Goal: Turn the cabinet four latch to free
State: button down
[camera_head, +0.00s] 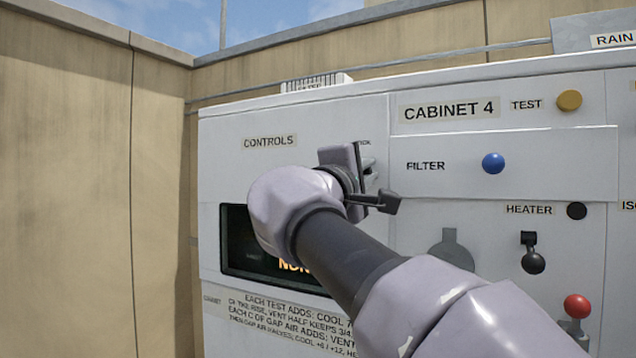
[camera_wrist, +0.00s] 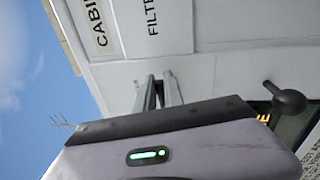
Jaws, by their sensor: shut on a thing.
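The white cabinet (camera_head: 330,120) carries the label CABINET 4 (camera_head: 450,109). My gripper (camera_head: 368,176) is at the cabinet face, right of the CONTROLS label. Its two narrow fingers (camera_wrist: 158,92) reach the panel in the wrist view and are shut on the cabinet four latch. The latch is mostly hidden by the fingers and wrist, so its angle cannot be told. A partly covered label ending in "CK" (camera_head: 363,142) shows just above the gripper.
A dark display (camera_head: 240,243) lies behind my arm. To the right are a yellow TEST knob (camera_head: 569,100), a blue FILTER knob (camera_head: 493,163), a black HEATER knob (camera_head: 577,211), a black-balled lever (camera_head: 532,261) and a red-balled lever (camera_head: 577,306). A tan wall (camera_head: 70,190) stands left.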

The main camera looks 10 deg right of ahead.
jog(key=shift+f+m+b, duration=0.1)
jog(key=shift+m+b, duration=0.3)
jog(key=shift+m, duration=0.3)
jog(key=c, duration=1.5)
grip_release()
jog(key=shift+o, duration=0.2)
jog(key=shift+a, duration=0.1)
jog(key=p+v, duration=0.1)
jog(key=v, duration=1.6)
jog(key=shift+a, duration=0.15)
jog(key=shift+f, duration=0.1)
